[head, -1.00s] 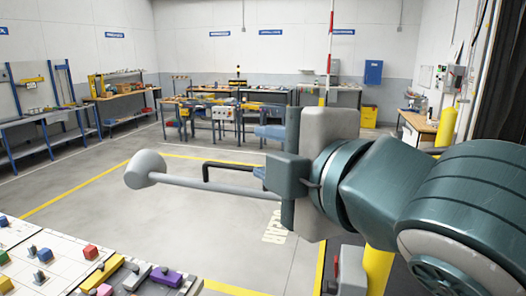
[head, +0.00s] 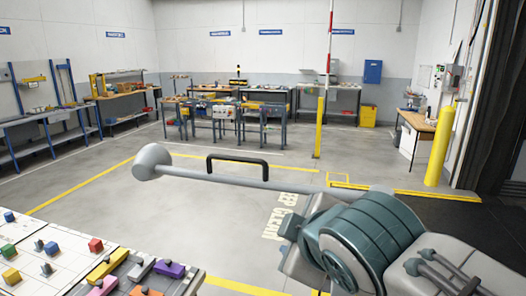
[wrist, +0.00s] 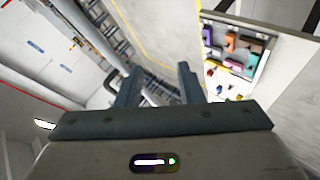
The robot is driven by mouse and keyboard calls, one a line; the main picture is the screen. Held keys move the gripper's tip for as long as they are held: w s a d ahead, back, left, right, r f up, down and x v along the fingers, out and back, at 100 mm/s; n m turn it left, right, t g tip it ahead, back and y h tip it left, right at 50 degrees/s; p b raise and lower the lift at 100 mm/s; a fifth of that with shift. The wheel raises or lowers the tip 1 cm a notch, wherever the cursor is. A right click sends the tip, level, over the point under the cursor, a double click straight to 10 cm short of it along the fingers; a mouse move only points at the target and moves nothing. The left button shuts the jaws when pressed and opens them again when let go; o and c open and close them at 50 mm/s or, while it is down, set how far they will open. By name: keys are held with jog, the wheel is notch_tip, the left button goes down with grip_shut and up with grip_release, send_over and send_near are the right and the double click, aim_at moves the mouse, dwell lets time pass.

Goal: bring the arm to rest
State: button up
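My arm (head: 365,240) is folded low at the lower right of the head view, in front of the floor. Its gripper end is not clearly seen there. The rod's right end is hidden behind my arm.
A pale bench (head: 60,262) with colored blocks is at the lower left. Blue workbenches line the far walls. Yellow posts (head: 436,145) (head: 320,128) and a wooden desk (head: 418,122) stand at the right.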

jog(key=s+d+f+m+g+h+b, duration=0.1)
jog(key=s+d+f+m+g+b, duration=0.1)
jog(key=f, duration=0.7)
jog(key=s+d+f+m+g+b, duration=0.1)
jog(key=d+f+m+g+b, duration=0.1)
jog(key=d+f+m+b, duration=0.2)
jog(key=s+d+f+m+g+h+b, duration=0.1)
jog(key=f+m, duration=0.6)
jog(key=f, duration=0.8)
jog(key=s+d+g+b, duration=0.1)
jog(key=d+g+b, duration=0.1)
jog(key=b, duration=0.1)
jog(key=shift+s+d+m+h, duration=0.3)
jog(key=shift+s+d+m, duration=0.05)
jog(key=shift+d+m, duration=0.05)
